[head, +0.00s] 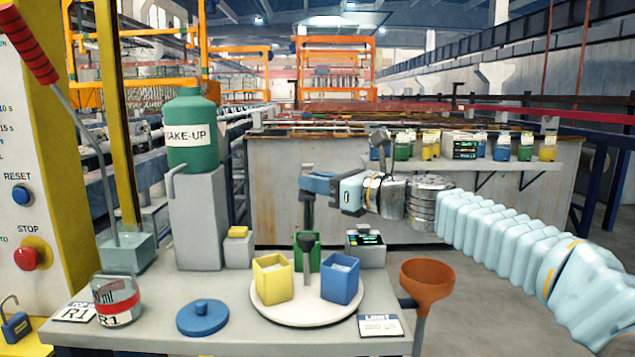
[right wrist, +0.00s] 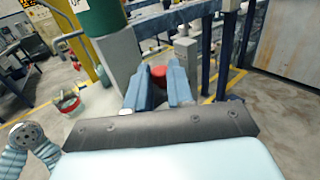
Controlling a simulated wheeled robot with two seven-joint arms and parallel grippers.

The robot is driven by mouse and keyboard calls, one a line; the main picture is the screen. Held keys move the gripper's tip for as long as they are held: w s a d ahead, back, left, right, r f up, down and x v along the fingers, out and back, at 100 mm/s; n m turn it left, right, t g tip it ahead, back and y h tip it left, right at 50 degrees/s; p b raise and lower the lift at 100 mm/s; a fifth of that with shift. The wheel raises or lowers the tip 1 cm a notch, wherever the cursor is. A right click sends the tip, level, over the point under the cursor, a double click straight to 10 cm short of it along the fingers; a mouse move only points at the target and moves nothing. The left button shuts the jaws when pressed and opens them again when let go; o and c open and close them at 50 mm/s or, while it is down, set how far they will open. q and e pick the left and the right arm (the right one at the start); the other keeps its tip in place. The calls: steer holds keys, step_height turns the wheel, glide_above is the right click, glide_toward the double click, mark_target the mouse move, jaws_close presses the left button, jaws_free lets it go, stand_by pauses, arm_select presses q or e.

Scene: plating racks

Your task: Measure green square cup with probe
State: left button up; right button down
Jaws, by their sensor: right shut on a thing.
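The green square cup (head: 314,258) stands at the back of a round white plate (head: 291,317), behind a yellow square cup (head: 271,279) and a blue square cup (head: 341,280), and is partly hidden. My right gripper (head: 316,184) reaches in from the right above it, shut on the probe. The dark probe (head: 306,241) hangs roughly upright, its lower end in line with the green cup; I cannot tell whether it touches the contents. In the right wrist view, a red end (right wrist: 158,73) shows between the blue fingers. My left gripper is not in view.
A meter with a lit display (head: 365,247) stands behind the blue cup. A green make-up tank (head: 191,131) on a grey pedestal, a blue lid (head: 203,317) and a glass beaker (head: 116,298) are to the left. An orange funnel (head: 427,281) is at the table's right edge.

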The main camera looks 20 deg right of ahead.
step_height(320, 180, down, 6)
steer(key=b, duration=0.5)
steer(key=c, duration=1)
jaws_free()
steer(key=v, duration=1.4)
steer(key=shift+w+b, duration=0.1)
steer(key=shift+b, duration=0.3)
